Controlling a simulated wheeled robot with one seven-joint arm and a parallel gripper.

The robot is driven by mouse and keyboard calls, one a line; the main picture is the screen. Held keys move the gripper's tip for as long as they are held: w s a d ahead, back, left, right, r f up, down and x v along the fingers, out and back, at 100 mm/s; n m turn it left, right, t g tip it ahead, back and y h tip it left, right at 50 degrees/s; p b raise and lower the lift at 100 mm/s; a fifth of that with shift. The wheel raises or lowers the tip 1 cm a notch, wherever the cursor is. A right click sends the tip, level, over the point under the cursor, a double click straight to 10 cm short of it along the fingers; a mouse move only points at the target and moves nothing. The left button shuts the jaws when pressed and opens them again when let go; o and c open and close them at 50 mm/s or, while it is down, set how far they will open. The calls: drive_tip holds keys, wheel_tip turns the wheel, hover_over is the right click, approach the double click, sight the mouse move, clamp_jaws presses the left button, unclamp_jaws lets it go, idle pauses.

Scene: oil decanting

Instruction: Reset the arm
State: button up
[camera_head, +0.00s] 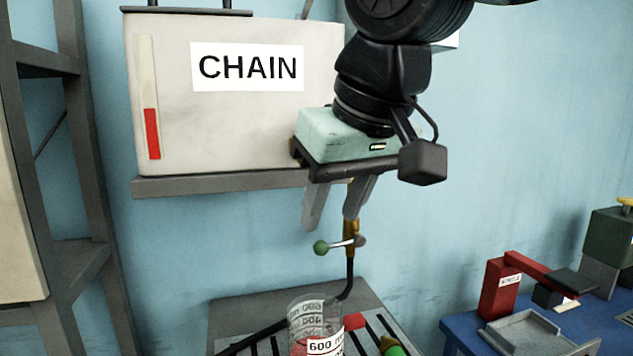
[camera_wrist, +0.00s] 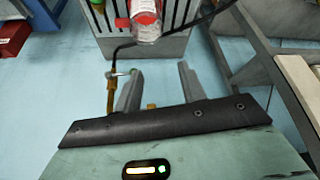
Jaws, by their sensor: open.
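My gripper (camera_head: 332,216) hangs below the front right corner of the white CHAIN tank (camera_head: 232,125), fingers pointing down. Its two grey fingers are apart with nothing between them; they also show in the wrist view (camera_wrist: 158,75). A brass tap (camera_head: 350,240) with a green-knobbed lever (camera_head: 321,247) is just below and beside the fingers; in the wrist view the tap (camera_wrist: 112,92) is left of the left finger. A clear measuring bottle (camera_head: 314,318) marked 600 stands below on a slatted grey stand (camera_head: 240,312). Contact between finger and tap cannot be told.
A dark spout pipe bends down from the tap toward the stand. A blue table (camera_head: 470,335) at right carries a red device (camera_head: 498,290) and a grey tray (camera_head: 525,335). A grey rack frame (camera_head: 85,170) stands at left. Open floor lies around the stand.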

drive_tip(key=s+d+f+g+b, duration=0.1)
drive_tip(key=s+d+f, duration=0.3)
drive_tip(key=f, duration=0.4)
drive_tip(key=s+d+f+n+g+h+b, duration=0.1)
drive_tip(key=s+d+f, duration=0.3)
drive_tip(key=f, duration=0.5)
drive_tip(key=s+d+f+g+h, duration=0.1)
drive_tip(key=s+d+f, duration=0.3)
drive_tip(key=f, duration=0.5)
drive_tip(key=shift+s+f+g+b, duration=0.15)
drive_tip(key=shift+s+g+b, duration=0.25)
drive_tip(key=shift+s+g, duration=0.5)
drive_tip(key=shift+s, duration=0.2)
